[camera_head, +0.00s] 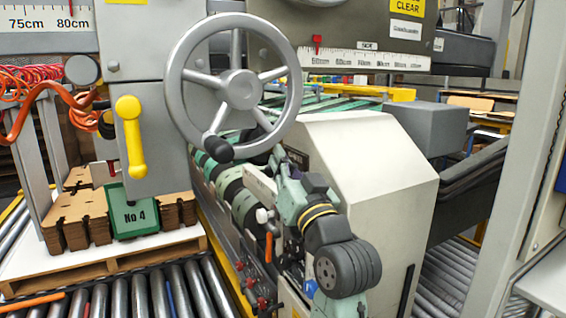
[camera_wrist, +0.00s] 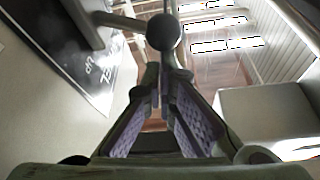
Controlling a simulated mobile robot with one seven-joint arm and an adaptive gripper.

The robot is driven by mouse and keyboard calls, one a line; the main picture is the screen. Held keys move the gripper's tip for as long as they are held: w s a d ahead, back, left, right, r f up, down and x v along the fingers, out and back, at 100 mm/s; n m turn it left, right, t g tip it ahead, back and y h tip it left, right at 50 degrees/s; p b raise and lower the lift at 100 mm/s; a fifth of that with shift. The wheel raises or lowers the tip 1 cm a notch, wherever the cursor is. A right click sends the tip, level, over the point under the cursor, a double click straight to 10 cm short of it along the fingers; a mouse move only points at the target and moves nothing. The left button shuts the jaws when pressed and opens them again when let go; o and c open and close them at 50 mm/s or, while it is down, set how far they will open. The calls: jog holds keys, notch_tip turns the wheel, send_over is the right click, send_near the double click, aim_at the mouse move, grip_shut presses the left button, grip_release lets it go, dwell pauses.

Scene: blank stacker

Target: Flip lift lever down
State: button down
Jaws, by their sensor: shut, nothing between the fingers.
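A lever with a rod (camera_wrist: 124,20) and a dark round knob (camera_wrist: 162,32) shows in the wrist view, just beyond my fingertips. A black panel with white lettering (camera_wrist: 85,65) lies beside it at the left; the lettering is too skewed to read. I cannot tell for sure whether this is the lift lever. My gripper (camera_wrist: 160,82) is shut and empty, its tips close below the knob; contact cannot be told. In the head view a yellow lever (camera_head: 134,140) hangs down on a grey housing at the left. My fingertips are hard to make out there.
A large grey handwheel (camera_head: 240,90) with a black handle (camera_head: 218,148) stands in front of the machine. A pale machine cover (camera_head: 370,165) is right of my arm. Brown blanks (camera_head: 80,215) with a green No 4 block (camera_head: 133,215) sit on a pallet above rollers (camera_head: 130,295).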

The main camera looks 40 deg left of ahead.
jog(key=shift+s+f+n+b, duration=0.1)
jog(key=shift+f+n+b, duration=0.15)
jog(key=shift+n, duration=0.25)
jog(key=n+g+b, duration=0.1)
jog(key=n, duration=0.1)
jog(key=s+f+n+g+y+b, duration=0.1)
jog(key=n+b, duration=0.1)
jog(key=f+n+g+b, duration=0.1)
jog(key=n, duration=0.1)
jog(key=shift+s+a+f+g+b, duration=0.2)
jog(key=shift+a+f+g+b, duration=0.05)
jog(key=shift+a+g+b, duration=0.1)
jog(key=shift+s+a+f+b, duration=0.1)
jog(key=shift+s+f+b, duration=0.1)
jog(key=shift+f+b, duration=0.25)
jog(key=shift+s+f+b, duration=0.15)
jog(key=shift+f+b, duration=0.15)
jog(key=shift+f, duration=0.2)
jog(key=shift+f, duration=0.1)
send_near(268, 170)
jog(key=d+f, duration=0.1)
jog(key=s+d+f, duration=0.2)
jog(key=f, duration=0.1)
jog(key=shift+d, duration=0.2)
jog(key=shift+s+a, duration=0.1)
